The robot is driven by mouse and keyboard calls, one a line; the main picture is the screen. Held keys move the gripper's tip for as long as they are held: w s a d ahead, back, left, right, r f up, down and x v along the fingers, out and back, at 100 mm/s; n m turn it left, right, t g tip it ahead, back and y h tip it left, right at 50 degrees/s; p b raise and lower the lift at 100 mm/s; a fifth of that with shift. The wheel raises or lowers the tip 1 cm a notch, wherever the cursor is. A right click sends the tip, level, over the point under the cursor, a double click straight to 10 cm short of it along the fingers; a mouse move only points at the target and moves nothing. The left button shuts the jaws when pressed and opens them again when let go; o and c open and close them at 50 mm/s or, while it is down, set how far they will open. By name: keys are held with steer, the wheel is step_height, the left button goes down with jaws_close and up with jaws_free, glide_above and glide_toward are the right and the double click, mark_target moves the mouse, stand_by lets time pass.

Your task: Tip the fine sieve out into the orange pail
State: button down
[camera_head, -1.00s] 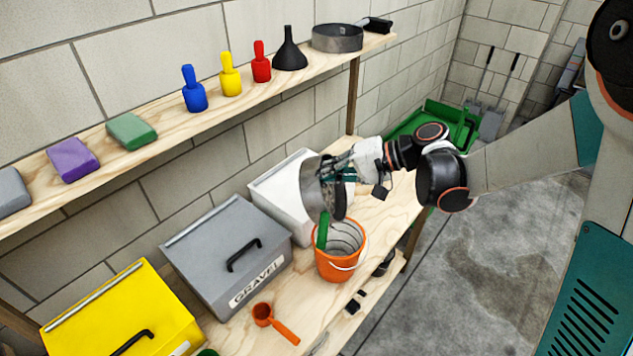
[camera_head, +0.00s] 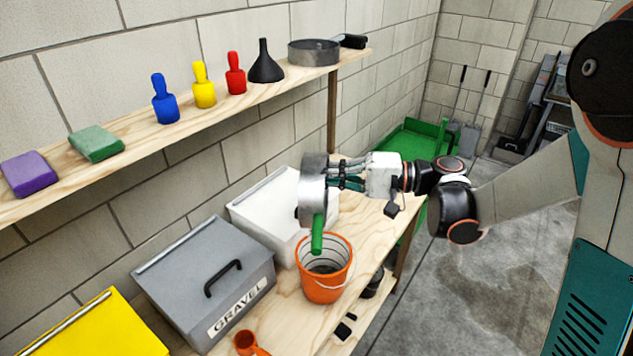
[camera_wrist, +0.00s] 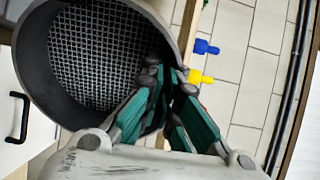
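The fine sieve (camera_head: 312,188), a grey metal drum with a green handle (camera_head: 317,236), is tipped on its side above the orange pail (camera_head: 326,278). Its handle points down over the pail's mouth. My gripper (camera_head: 338,176) is shut on the sieve's rim from the right. In the wrist view the sieve (camera_wrist: 100,55) shows its mesh, which looks bare, and my gripper's green-padded fingers (camera_wrist: 172,88) close on its wall. The pail stands upright on the wooden bench; something grey shows low inside it, but I cannot tell what.
A grey bin labelled GRAVEL (camera_head: 205,280), a white bin (camera_head: 265,215) and a yellow bin (camera_head: 95,330) line the wall. An orange scoop (camera_head: 246,342) lies in front. The shelf above holds a black funnel (camera_head: 266,68) and another round grey sieve (camera_head: 314,53).

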steer(key=shift+s+d+r+y+b, duration=0.1)
steer(key=shift+d+r+y+b, duration=0.15)
steer(key=shift+d+y+b, duration=0.35)
steer(key=shift+s+d+r+y+b, duration=0.1)
steer(key=shift+d+r+y+b, duration=0.1)
steer(key=shift+d+y+b, duration=0.4)
stand_by(1.0)
step_height(320, 180, up, 4)
steer(key=g+h+p, duration=0.1)
steer(key=h+p, duration=0.8)
steer(key=p, duration=0.1)
steer(key=g+h+p, duration=0.1)
steer(key=h+p, duration=0.9)
steer(key=shift+h+p, duration=0.3)
steer(key=shift+p, duration=0.1)
stand_by(0.5)
